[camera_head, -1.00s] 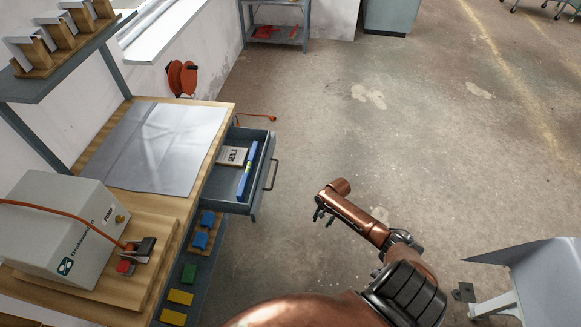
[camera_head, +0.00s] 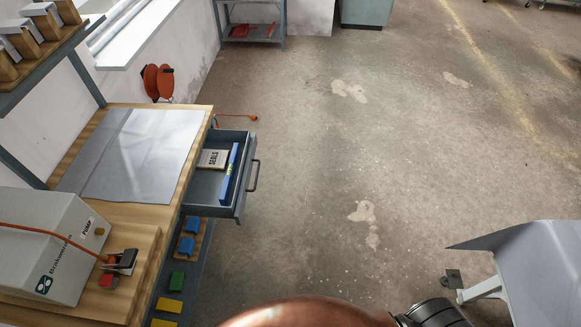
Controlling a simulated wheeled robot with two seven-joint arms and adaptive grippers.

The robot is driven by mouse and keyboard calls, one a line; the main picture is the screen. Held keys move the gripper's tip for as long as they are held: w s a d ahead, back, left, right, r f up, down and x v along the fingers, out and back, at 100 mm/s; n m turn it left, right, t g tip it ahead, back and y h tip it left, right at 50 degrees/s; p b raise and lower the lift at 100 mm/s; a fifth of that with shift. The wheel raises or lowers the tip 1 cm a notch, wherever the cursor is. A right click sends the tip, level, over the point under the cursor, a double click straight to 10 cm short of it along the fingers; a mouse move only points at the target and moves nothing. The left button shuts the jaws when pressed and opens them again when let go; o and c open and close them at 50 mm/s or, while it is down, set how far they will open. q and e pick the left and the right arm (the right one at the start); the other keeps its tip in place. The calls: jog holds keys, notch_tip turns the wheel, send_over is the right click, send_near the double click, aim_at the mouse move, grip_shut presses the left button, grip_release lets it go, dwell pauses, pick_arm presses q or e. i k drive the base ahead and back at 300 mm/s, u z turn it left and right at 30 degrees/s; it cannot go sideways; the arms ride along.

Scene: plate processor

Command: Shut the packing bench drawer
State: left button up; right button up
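The packing bench drawer (camera_head: 243,206) is pulled out from the right side of the wooden-topped bench (camera_head: 200,113). Its dark handle (camera_head: 254,176) faces right over the open floor. Inside the drawer lie a box marked SEALS (camera_head: 213,159) and a long blue item (camera_head: 231,170).
A grey sheet (camera_head: 140,150) covers part of the bench top, with a pump box (camera_head: 50,255) nearer. Coloured blocks (camera_head: 178,281) sit on a lower shelf. A grey-white panelled object (camera_head: 530,265) stands at lower right. The floor right of the drawer is clear.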

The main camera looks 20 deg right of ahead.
aim_at(202, 199)
jog(key=z, duration=1.25)
jog(key=i, duration=0.9)
jog(key=u, duration=1.25)
jog(key=k, duration=0.2)
jog(key=u, duration=0.05)
